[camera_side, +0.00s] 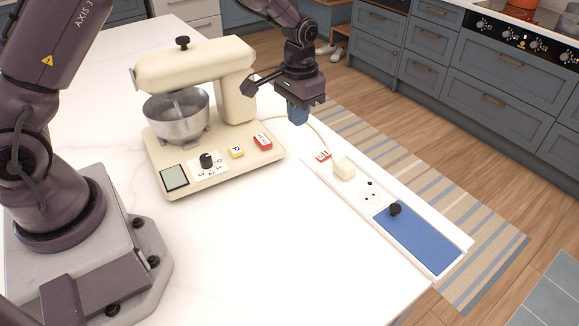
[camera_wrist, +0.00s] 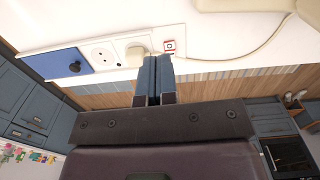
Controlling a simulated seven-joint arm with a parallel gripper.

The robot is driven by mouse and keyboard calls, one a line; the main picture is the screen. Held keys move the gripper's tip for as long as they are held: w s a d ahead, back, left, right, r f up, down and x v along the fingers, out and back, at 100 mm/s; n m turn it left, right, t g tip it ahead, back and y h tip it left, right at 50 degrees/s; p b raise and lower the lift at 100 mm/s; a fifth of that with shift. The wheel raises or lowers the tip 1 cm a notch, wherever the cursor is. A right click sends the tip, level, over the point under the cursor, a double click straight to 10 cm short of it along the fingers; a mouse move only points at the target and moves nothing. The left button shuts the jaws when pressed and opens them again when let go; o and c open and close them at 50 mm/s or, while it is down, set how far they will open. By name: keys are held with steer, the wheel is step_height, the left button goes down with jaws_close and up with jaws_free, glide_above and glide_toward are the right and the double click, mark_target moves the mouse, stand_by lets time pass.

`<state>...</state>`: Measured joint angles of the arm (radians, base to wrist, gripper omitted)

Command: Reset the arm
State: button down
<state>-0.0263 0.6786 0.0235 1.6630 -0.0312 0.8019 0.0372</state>
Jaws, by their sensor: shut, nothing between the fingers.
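My gripper (camera_side: 297,114) is shut and empty, held in the air above the counter's far edge, to the right of the cream stand mixer (camera_side: 190,70). In the wrist view my gripper's two blue fingers (camera_wrist: 155,62) lie side by side, pointing toward the power strip. The white strip (camera_side: 330,180) lies along the counter edge with a plug (camera_side: 344,169), a socket (camera_side: 369,195) and a blue panel with a black knob (camera_side: 420,238). In the wrist view the plug (camera_wrist: 136,52) is partly hidden behind the fingers.
A small red switch (camera_side: 323,156) sits by the plug. A cord runs between mixer and strip. The white counter (camera_side: 260,250) in front is clear.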

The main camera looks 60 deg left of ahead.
steer(key=s+d+r+t, duration=0.1)
steer(key=s+r+t, duration=0.1)
steer(key=s+r, duration=0.8)
steer(key=s+r+t, duration=0.3)
steer(key=s+r, duration=0.7)
steer(key=s, duration=0.4)
steer(key=shift+s+d+r+t, duration=0.25)
steer(key=shift+s+d+t, duration=0.05)
steer(key=shift+s+d, duration=0.1)
steer(key=shift+w+f, duration=0.1)
